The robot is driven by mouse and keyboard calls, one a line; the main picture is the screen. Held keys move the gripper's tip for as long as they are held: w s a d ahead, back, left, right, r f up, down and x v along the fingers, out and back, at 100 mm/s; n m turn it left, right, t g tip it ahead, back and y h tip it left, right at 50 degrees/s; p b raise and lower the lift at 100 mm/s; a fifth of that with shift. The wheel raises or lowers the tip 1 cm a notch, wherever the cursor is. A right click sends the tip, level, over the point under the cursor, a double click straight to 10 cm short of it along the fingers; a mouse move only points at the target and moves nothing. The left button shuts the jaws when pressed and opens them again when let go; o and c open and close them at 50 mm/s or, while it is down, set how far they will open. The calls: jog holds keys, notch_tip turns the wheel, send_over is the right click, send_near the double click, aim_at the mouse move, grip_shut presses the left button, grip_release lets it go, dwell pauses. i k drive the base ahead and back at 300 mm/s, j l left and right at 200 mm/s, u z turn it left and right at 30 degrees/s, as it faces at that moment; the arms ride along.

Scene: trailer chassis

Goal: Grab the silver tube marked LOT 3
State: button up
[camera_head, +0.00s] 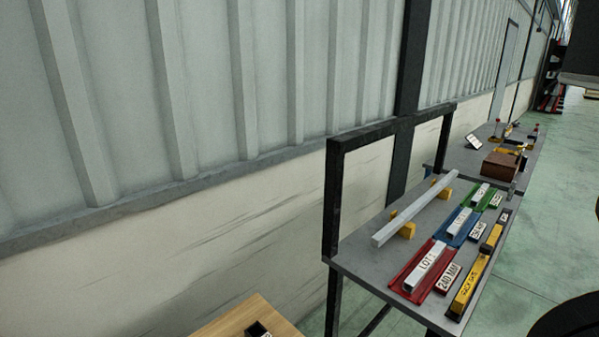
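Three short silver tubes with white labels lie in coloured trays on a grey workbench (372,262). The nearest tube (425,266) lies in the red tray (401,283); its label starts with LOT, but the number is unclear. The middle tube (459,222) lies in the blue tray (446,236). The farthest tube (480,193) lies in the green tray (494,190). The labels on these two are too small to read, so I cannot tell which tube is LOT 3. My gripper is not in view.
A long silver bar (415,209) rests on yellow blocks behind the trays. A yellow-and-black tool (470,284) lies along the bench's front edge. A black frame (335,195) rises at the near end. A brown box (500,166) sits farther back. Green floor (555,225) lies open to the right.

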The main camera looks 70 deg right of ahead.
aim_at(475, 200)
jog(key=k+z, duration=0.1)
jog(key=z, duration=0.35)
jog(key=k+z, duration=0.1)
jog(key=z, duration=0.3)
jog(key=k+l+z, duration=0.1)
jog(key=z, duration=0.75)
jog(key=i+j+z, duration=0.1)
jog(key=z, duration=0.25)
jog(key=j+z, duration=0.2)
jog(key=z, duration=0.2)
jog(key=j+z, duration=0.1)
jog(key=z, duration=0.25)
jog(key=i+l, duration=0.15)
jog(key=l, duration=0.25)
jog(key=i+l, duration=0.15)
jog(key=l, duration=0.25)
jog(key=i+l, duration=0.15)
jog(key=l, duration=0.25)
jog(key=i+l, duration=0.2)
jog(key=l, duration=0.2)
jog(key=j+u, duration=0.05)
